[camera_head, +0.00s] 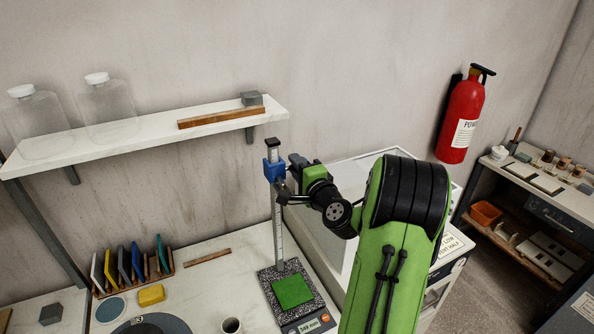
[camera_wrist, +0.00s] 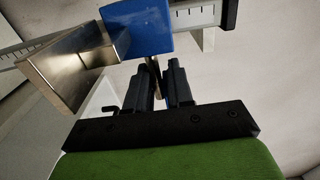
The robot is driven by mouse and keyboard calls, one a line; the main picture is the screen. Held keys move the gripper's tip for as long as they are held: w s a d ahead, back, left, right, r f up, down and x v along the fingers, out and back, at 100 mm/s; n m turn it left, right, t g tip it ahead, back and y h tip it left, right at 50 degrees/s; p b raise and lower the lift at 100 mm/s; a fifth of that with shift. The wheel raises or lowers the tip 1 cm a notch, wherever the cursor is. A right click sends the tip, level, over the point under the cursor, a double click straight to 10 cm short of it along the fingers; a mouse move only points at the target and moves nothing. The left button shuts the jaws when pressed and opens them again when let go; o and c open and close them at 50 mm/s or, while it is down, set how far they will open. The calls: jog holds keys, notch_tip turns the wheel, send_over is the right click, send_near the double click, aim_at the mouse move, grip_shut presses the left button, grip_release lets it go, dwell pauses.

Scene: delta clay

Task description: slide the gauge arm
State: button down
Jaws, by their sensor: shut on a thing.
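The height gauge's post (camera_head: 279,235) stands upright on a speckled base (camera_head: 265,287) with a green pad (camera_head: 292,292). A blue slider (camera_head: 274,171) sits near the top of the post; it also shows in the wrist view (camera_wrist: 150,30). A metal block-like arm (camera_wrist: 70,72) juts from the blue slider in the wrist view. My gripper (camera_head: 285,190) is beside the slider. In the wrist view my gripper (camera_wrist: 158,82) is shut on a thin metal piece (camera_wrist: 154,68) just below the slider. The base display (camera_head: 312,327) seems to read 349 mm.
A shelf (camera_head: 150,133) with two clear bottles is on the wall at left. A rack of coloured plates (camera_head: 133,270), a yellow block (camera_head: 151,295) and a cup (camera_head: 231,325) are on the bench. A white-framed case (camera_head: 335,170) stands behind my arm. A red extinguisher (camera_head: 461,118) hangs at right.

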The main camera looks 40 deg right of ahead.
jog(key=c, duration=1)
grip_release()
jog(key=shift+c, duration=0.2)
jog(key=shift+s+f+b, duration=0.1)
jog(key=shift+s+b, duration=0.25)
jog(key=shift+b, duration=0.05)
jog(key=b+v, duration=0.6)
jog(key=v, duration=0.9)
jog(key=shift+a, duration=0.15)
